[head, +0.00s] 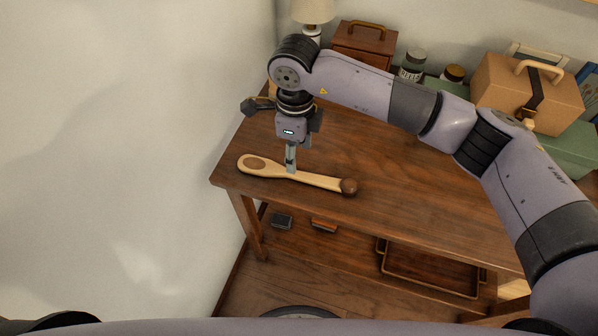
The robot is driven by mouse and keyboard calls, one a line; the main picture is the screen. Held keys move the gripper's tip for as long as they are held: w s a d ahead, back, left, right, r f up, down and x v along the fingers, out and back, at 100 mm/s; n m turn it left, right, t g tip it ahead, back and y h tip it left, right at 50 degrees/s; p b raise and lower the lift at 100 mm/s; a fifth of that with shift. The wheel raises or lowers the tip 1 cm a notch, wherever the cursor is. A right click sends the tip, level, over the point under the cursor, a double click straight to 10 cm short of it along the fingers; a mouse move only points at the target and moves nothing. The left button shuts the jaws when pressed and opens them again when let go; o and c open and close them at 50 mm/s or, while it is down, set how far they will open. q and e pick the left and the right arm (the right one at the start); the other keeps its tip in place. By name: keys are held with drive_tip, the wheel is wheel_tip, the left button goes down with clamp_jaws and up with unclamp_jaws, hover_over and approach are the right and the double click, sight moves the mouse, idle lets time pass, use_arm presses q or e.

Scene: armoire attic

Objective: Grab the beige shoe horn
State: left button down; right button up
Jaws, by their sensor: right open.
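The beige shoe horn (320,180) lies flat on the wooden table near its front left edge. Its broad spoon-like end with a brown oval points left, and its dark round knob is at the right end. My right gripper (291,168) points down over the middle of the shoe horn. Its fingers are open, and the fingertips appear at or just above the shaft. I cannot tell whether they touch it. My left gripper is out of view.
A lamp (313,12), a brown wooden box (364,42), jars (412,66) and a tan case (505,88) stand along the back of the table (400,160). A tray (430,270) lies below. The wall is close on the left. The table's front middle is clear.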

wheel_tip(320, 180, down, 2)
wheel_tip(320, 180, down, 5)
drive_tip(key=shift+r, duration=0.1)
drive_tip(key=shift+f, duration=0.25)
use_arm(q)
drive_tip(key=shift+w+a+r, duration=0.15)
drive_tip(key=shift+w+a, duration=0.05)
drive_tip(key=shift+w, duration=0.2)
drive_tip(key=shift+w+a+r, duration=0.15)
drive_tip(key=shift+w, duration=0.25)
use_arm(e)
drive_tip(key=shift+c, duration=0.2)
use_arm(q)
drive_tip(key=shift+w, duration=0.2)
use_arm(e)
clamp_jaws()
